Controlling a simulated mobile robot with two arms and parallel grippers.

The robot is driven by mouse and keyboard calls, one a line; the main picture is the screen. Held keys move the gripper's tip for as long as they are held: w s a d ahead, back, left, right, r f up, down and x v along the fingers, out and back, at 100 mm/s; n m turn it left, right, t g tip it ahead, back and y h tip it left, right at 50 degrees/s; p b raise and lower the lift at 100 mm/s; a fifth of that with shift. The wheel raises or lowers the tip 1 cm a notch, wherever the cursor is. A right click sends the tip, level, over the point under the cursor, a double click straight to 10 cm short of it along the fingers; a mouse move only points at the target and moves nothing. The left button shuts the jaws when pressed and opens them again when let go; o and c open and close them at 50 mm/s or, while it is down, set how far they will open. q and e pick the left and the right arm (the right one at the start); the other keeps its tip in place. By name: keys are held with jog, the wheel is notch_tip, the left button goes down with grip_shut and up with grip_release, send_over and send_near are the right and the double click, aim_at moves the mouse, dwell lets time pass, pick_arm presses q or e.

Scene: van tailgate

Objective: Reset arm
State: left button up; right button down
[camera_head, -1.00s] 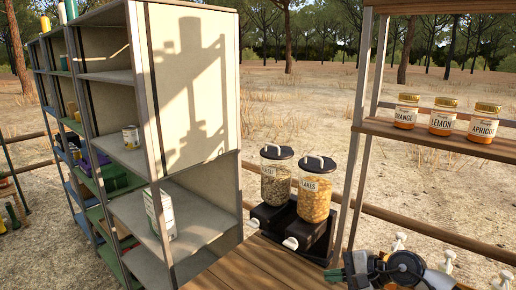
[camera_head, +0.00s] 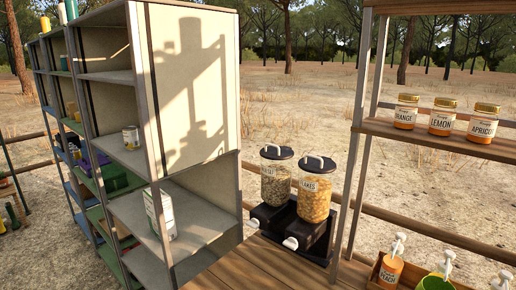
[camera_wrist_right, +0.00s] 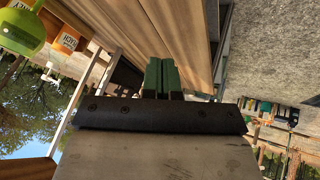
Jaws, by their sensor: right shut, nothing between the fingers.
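My right gripper (camera_wrist_right: 161,72) shows in the right wrist view as two green fingers pressed together with nothing between them. No arm shows in the head view now, and my left gripper is in neither view.
Two dispensers (camera_head: 315,190) stand on the wooden counter (camera_head: 260,265). Pump bottles (camera_head: 389,270) and a green container (camera_head: 435,284) are at its lower right. Labelled jars (camera_head: 441,120) sit on a shelf above. A tall shelving unit (camera_head: 195,90) stands at left.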

jog(key=s+f+m+g+y, duration=0.1)
jog(key=s+f+m+g, duration=0.2)
jog(key=s, duration=0.5)
notch_tip(320, 180, down, 34)
jog(key=s+g+b, duration=0.2)
jog(key=b, duration=0.3)
jog(key=s+d+f+g+b, duration=0.1)
jog(key=s+d+f+b, duration=0.1)
jog(key=s+f, duration=1.2)
jog(key=shift+s+d, duration=0.15)
jog(key=shift+s, duration=0.1)
jog(key=shift+s+f, duration=0.1)
